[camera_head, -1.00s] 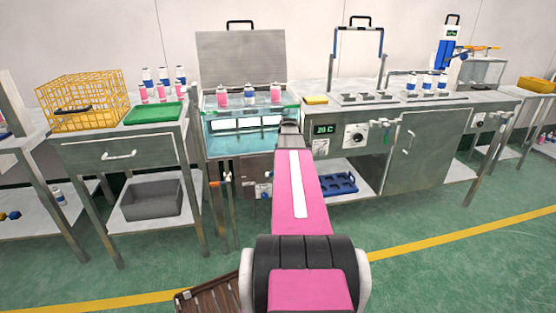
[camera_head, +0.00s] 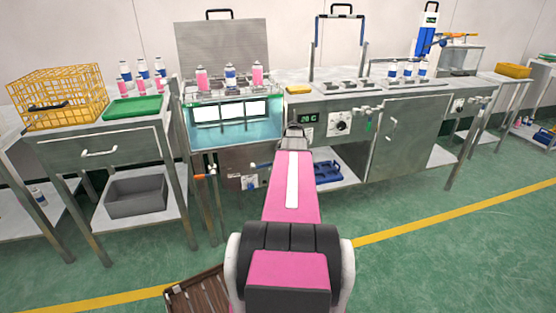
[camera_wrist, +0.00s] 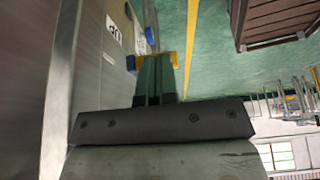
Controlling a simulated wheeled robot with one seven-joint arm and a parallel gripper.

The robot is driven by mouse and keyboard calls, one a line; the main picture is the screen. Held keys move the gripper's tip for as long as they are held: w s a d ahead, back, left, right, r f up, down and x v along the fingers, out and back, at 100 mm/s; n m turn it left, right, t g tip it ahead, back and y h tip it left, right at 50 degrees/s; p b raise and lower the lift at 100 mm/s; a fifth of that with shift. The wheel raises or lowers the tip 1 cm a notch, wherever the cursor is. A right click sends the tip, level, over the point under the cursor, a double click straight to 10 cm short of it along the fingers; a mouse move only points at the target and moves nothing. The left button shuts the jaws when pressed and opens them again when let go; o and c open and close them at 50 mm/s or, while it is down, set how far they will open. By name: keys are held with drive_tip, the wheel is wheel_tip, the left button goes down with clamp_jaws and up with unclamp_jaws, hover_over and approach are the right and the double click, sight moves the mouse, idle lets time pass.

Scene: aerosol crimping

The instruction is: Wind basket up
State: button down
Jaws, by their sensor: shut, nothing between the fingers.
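The water bath (camera_head: 262,131) is a steel tank with a clear front, lit windows and teal water. A wire basket (camera_head: 240,93) holding pink and blue-white cans (camera_head: 230,76) sits at the bath's top, with the cans above the water. An orange-ended handle (camera_head: 205,177) juts out at the bath's lower left front; I cannot tell if it is the winding crank. My gripper (camera_head: 294,131) is in front of the bath's right side, its fingers mostly hidden by my arm. In the wrist view, my gripper (camera_wrist: 155,75) is shut and empty beside a steel panel with a white label (camera_wrist: 113,30).
A yellow crate (camera_head: 60,95) and green tray (camera_head: 133,107) stand on the left table. A steel counter with a dial panel (camera_head: 325,123) stands right of the bath. A brown slatted box (camera_head: 195,290) is on the floor. Green floor at right is open.

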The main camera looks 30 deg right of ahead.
drive_tip(key=shift+d+f, duration=0.15)
drive_tip(key=shift+f, duration=0.35)
idle(0.3)
drive_tip(key=a+r, duration=1.1)
drive_tip(key=a, duration=0.1)
drive_tip(key=s+a+f+m+h, duration=0.1)
drive_tip(key=s+a+f+m, duration=0.2)
drive_tip(key=a, duration=0.6)
drive_tip(key=s+a+f+m+g+h, duration=0.1)
drive_tip(key=s+a+f+m+h, duration=0.1)
drive_tip(key=s+a+f+m, duration=0.2)
drive_tip(key=s+a+f+m+h, duration=0.1)
drive_tip(key=s+a+f+m, duration=0.3)
drive_tip(key=a, duration=1.1)
drive_tip(key=s+m, duration=0.1)
drive_tip(key=m, duration=0.2)
drive_tip(key=shift+s+a+f+m+h, duration=0.2)
drive_tip(key=shift+s+a+m+h, duration=0.1)
drive_tip(key=shift+s+a+m, duration=0.1)
